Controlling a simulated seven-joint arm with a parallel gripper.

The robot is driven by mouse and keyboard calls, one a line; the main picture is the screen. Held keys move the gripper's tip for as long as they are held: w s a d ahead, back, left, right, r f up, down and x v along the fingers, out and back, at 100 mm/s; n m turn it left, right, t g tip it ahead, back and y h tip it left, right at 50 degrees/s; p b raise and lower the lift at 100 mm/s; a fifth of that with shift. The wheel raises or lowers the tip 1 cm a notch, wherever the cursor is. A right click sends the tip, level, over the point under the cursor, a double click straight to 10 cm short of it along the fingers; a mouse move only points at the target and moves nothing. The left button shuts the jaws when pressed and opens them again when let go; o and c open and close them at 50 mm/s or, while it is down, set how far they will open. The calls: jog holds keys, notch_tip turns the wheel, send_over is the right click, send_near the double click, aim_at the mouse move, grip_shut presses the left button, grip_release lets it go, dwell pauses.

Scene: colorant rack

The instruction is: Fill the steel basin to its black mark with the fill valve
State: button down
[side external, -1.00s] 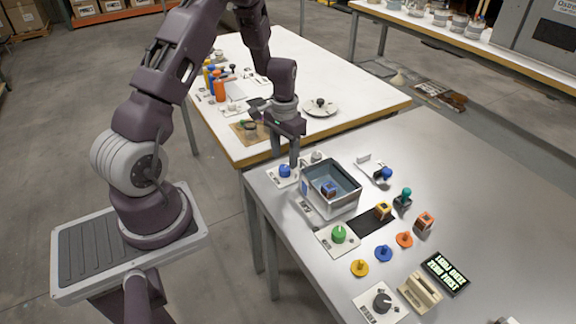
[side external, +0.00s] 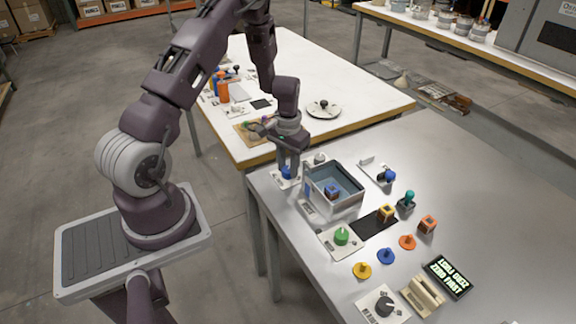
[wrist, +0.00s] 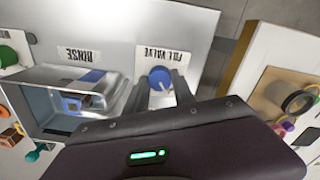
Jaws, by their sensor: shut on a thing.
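The fill valve's blue knob (side external: 287,173) stands on a white plate at the left corner of the steel table. My gripper (side external: 288,166) is low over it, with its fingers at the knob. In the wrist view the blue knob (wrist: 160,76) sits between the two fingertips of my gripper (wrist: 159,84), beside the printed FILL VALVE label. The steel basin (side external: 347,209) stands just right of the valve. A blue block with an orange-edged face is inside it, and the inside looks bluish. I cannot make out the black mark or the water level.
A green knob (side external: 341,237) on a white plate stands in front of the basin. A black mat (side external: 374,224), several coloured knobs and blocks and a lit display (side external: 447,276) lie to the right. A wooden-edged white table (side external: 340,80) stands behind.

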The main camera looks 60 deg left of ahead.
aim_at(288, 169)
jog(key=n, duration=0.2)
jog(key=shift+n, duration=0.3)
jog(key=c, duration=1.1)
grip_release()
jog(key=shift+o, duration=0.2)
notch_tip(288, 169, up, 7)
jog(key=shift+r, duration=0.1)
